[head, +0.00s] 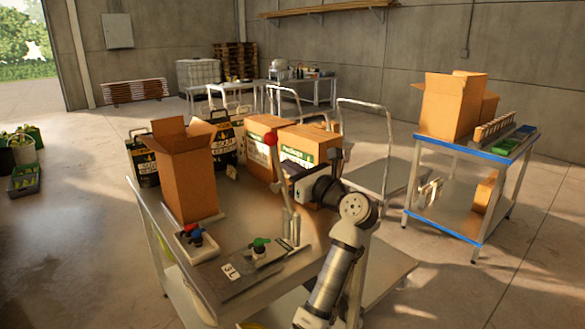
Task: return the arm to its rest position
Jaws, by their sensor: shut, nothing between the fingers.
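My arm (345,250) rises from the bottom of the head view and bends over the right side of a metal trailer table (225,272). The arm's upper links hide part of the right carton and the table's right edge.
On the table stand a tall open carton (186,178), two printed cartons (262,140) (305,143), black-and-yellow cans (143,160), a red-and-blue valve (194,234) and a green-knobbed valve (260,245). A blue-edged cart (466,152) stands right. Open floor (530,270) lies at lower right.

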